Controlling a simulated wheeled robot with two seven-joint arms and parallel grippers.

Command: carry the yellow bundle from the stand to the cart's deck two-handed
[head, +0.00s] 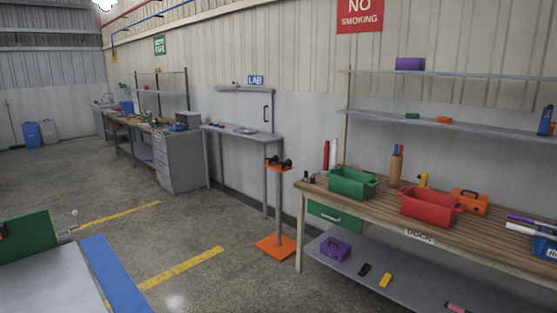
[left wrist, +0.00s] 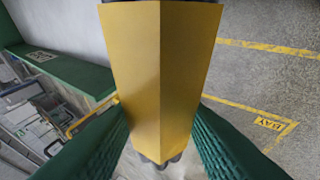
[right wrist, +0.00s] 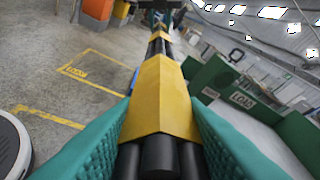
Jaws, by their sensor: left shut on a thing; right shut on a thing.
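The yellow bundle is a set of black hoses in yellow sleeves. My left gripper (left wrist: 160,110) is shut on a yellow sleeve of the bundle (left wrist: 150,60) in the left wrist view. My right gripper (right wrist: 158,102) is shut on another yellow sleeve of the bundle (right wrist: 160,95), with black hose ends toward the camera. Neither gripper nor the bundle shows in the head view. The orange stand (head: 279,215) is beside the workbench, with dark cradle pieces on top and no bundle on it. The cart's grey deck (head: 45,290) is at the lower left, with a blue edge and a green end panel.
A workbench (head: 455,225) with green and red bins fills the right of the head view. Open floor with yellow lines lies between the cart and the stand. Green panels (right wrist: 240,100) show at the right of the right wrist view, and a green panel (left wrist: 60,75) in the left wrist view.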

